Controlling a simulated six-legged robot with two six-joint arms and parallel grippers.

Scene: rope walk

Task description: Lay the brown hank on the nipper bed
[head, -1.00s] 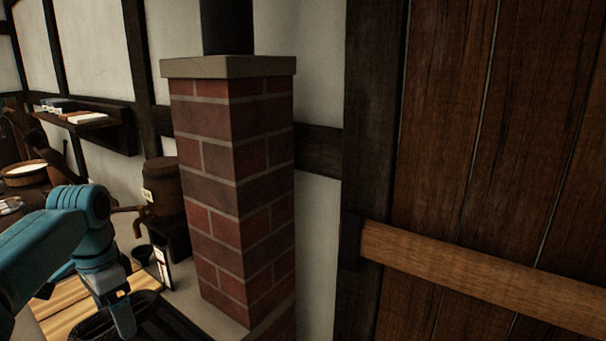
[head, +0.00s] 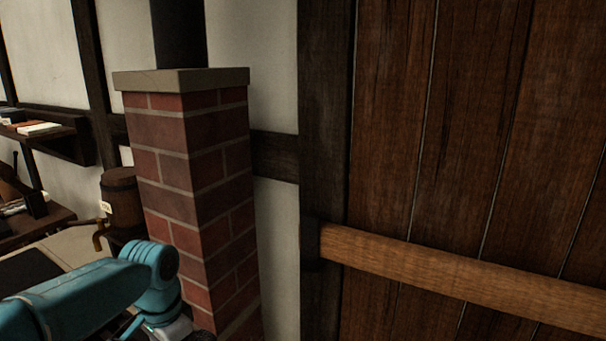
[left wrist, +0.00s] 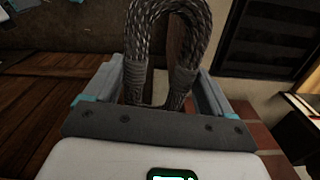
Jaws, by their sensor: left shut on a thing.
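My left gripper (left wrist: 160,78) is shut on a looped rope hank (left wrist: 143,45) in the left wrist view. The hank is dark grey-brown and speckled, with a wrapped band on each leg of its loop. The legs sit between the two fingers and the bend extends beyond them. In the head view my left wrist is at the bottom edge, in front of the brick pillar; its fingers are mostly out of the picture. My right gripper is not in view. I cannot make out the nipper bed in either view.
A brick pillar (head: 200,190) with a stone cap stands close beyond my left arm. A plank door (head: 430,130) with a wooden bar (head: 430,281) fills the right. A small barrel (head: 121,190), a wall shelf (head: 40,136) and a dark table (head: 35,226) are at left.

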